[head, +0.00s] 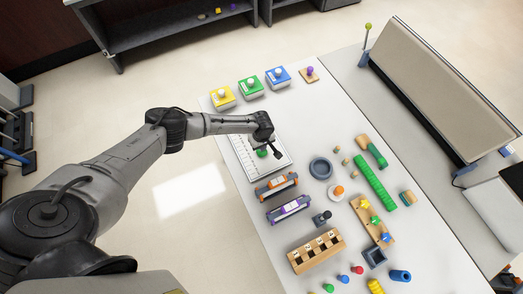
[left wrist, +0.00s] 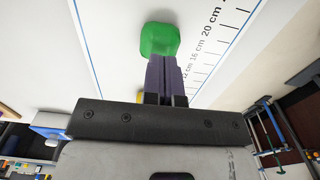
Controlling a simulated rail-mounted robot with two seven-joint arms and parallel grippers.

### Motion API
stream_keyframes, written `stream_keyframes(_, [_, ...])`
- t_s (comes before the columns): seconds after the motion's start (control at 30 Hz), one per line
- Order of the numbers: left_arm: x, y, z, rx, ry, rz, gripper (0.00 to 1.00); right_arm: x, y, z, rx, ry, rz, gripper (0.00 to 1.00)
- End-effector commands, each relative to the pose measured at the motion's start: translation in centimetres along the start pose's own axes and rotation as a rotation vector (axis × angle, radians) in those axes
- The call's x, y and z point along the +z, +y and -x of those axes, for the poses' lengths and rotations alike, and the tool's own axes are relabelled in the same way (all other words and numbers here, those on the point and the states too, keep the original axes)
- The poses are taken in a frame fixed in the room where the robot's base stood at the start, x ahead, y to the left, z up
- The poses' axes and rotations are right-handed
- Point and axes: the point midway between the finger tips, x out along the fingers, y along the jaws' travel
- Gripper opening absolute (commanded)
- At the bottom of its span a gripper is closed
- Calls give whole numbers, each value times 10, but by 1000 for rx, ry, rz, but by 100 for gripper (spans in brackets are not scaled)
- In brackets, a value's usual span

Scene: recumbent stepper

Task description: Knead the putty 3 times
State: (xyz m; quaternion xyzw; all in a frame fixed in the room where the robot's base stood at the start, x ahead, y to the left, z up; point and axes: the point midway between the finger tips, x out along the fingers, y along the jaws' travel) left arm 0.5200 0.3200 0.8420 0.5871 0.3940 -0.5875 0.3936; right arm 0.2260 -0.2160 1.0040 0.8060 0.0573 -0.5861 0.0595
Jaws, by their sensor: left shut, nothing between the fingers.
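The putty is a green lump (head: 262,153) on a white board (head: 243,160) with a printed ruler scale. My left gripper (head: 277,156) is over the board right beside the putty, pointing down, with its fingers together and empty. In the left wrist view the putty (left wrist: 159,38) lies just beyond the tips of the closed dark fingers (left wrist: 164,57). I cannot tell whether the tips touch it. The ruler marks run along the right of the fingers. A bit of something yellow (left wrist: 140,97) shows behind the fingers, mostly hidden. My right gripper is not in view.
Orange (head: 276,186) and purple (head: 289,209) holders, a grey round dish (head: 320,168) and a wooden block rack (head: 316,251) crowd the table nearby.

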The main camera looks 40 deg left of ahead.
Motion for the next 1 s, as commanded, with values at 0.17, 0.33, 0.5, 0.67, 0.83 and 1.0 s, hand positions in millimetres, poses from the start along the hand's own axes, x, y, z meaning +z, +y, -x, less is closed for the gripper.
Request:
stream_keyframes(0.17, [0, 0, -4, -1, 0, 0, 0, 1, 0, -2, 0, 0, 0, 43])
stream_keyframes(0.33, [0, 0, -9, -1, -1, 1, 0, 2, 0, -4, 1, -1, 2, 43])
stream_keyframes(0.5, [0, 0, -12, 0, 0, 0, 0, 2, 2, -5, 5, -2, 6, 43])
stream_keyframes(0.67, [0, 0, -12, 0, 0, 0, 0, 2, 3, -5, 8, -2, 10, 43])
stream_keyframes(0.83, [0, 0, -12, 0, 0, 0, 0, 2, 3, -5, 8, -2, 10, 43])
stream_keyframes(1.0, [0, 0, -15, 0, 0, 0, 0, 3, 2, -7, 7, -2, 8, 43])
